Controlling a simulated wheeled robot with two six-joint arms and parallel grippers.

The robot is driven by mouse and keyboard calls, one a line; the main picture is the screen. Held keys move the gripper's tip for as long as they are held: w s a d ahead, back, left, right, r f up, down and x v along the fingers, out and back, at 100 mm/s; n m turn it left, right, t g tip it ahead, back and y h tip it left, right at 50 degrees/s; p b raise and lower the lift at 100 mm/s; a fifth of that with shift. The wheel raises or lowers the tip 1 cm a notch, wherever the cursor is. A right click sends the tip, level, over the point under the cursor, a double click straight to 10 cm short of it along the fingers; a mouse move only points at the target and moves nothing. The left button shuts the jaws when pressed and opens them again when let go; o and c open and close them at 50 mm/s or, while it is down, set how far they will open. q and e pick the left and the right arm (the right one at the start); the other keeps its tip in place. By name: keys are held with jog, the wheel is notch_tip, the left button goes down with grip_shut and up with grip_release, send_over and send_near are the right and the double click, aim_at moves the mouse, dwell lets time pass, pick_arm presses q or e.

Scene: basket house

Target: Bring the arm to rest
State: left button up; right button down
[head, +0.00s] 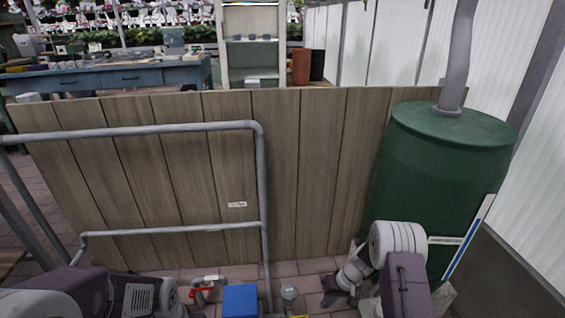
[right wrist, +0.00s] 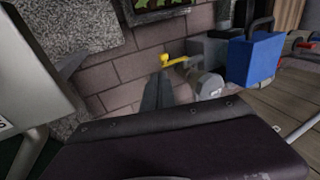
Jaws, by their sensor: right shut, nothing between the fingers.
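My right arm comes in at the lower right of the head view, in front of the green barrel. My right gripper (head: 332,298) is low beside the barrel's foot, small and dark. In the right wrist view, its fingers (right wrist: 157,88) are together with nothing between them, over the paved floor. My left arm shows at the lower left of the head view as purple and grey links; its gripper is not seen.
A large green barrel (head: 440,155) with a grey pipe stands at the right. A wooden panel (head: 290,180) and a metal rail (head: 160,130) span the front. A blue box (head: 240,300) sits low in the middle. A yellow-handled fitting (right wrist: 175,61) is near the gripper.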

jog(key=w+a+r+n+t+p, duration=0.15)
jog(key=w+r, duration=0.25)
jog(key=r, duration=0.7)
jog(key=s+a+r+n+h+p, duration=0.1)
jog(key=s+a+r+p, duration=0.1)
jog(key=s+r, duration=0.35)
jog(key=s+a+r+n+p, duration=0.1)
jog(key=s+r, duration=0.1)
jog(key=r, duration=0.6)
jog(key=s+d+m+h+p, duration=0.1)
jog(key=s+d+m+h, duration=0.25)
jog(key=s, duration=1.15)
notch_tip(320, 180, up, 38)
jog(key=p, duration=3.8)
jog(key=shift+a+m+g+y, duration=0.2)
jog(key=shift+m+g+y, duration=0.15)
jog(key=shift+g, duration=0.1)
jog(key=shift+r, duration=0.1)
